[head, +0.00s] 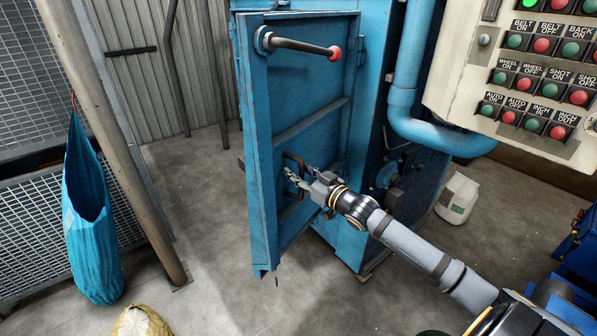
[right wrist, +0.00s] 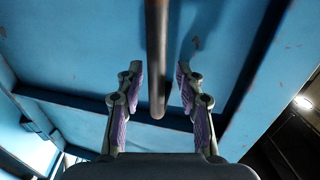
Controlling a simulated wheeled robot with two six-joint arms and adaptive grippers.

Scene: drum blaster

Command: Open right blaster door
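The blue blaster door (head: 315,95) stands ajar, at an angle to the blue blaster cabinet (head: 377,95). A lever with a red knob (head: 302,47) sits near its top. A dark handle (head: 291,160) is lower on the door, partly hidden by my right gripper (head: 300,177). In the right wrist view, my right gripper (right wrist: 157,90) is open, with a dark bar (right wrist: 157,60) running between its fingers. Gaps show on both sides of the bar. My left gripper is not in view.
A control panel (head: 515,75) with several buttons and a blue pipe (head: 402,80) are at the right. A white sack (head: 457,197) stands below. A post (head: 115,140) and a hanging blue bag (head: 90,215) are at the left. The floor before the door looks clear.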

